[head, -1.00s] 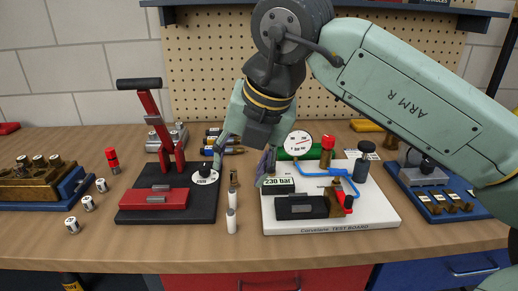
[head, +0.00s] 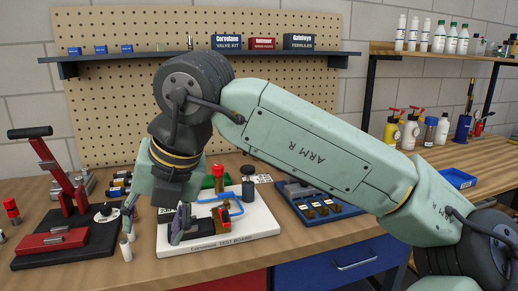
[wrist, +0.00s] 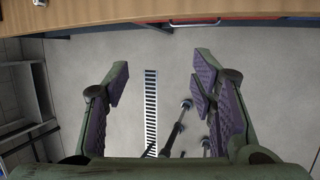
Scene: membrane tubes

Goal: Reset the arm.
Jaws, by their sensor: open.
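My gripper (head: 155,214) is open in the head view, in front of the test board's left part as pictured. Its two fingers are spread, one near the left edge of the board and one over the board's dark block. In the wrist view my gripper (wrist: 160,84) is open with purple pads and nothing between them except a view of the floor. My arm (head: 310,150) reaches across the head view from the lower right, bent at a dark joint above the bench. Whether the fingers touch anything on the bench cannot be told.
A blue tray (head: 325,213) lies behind my arm. The wrist view shows the bench edge (wrist: 100,18) and a floor drain (wrist: 151,110).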

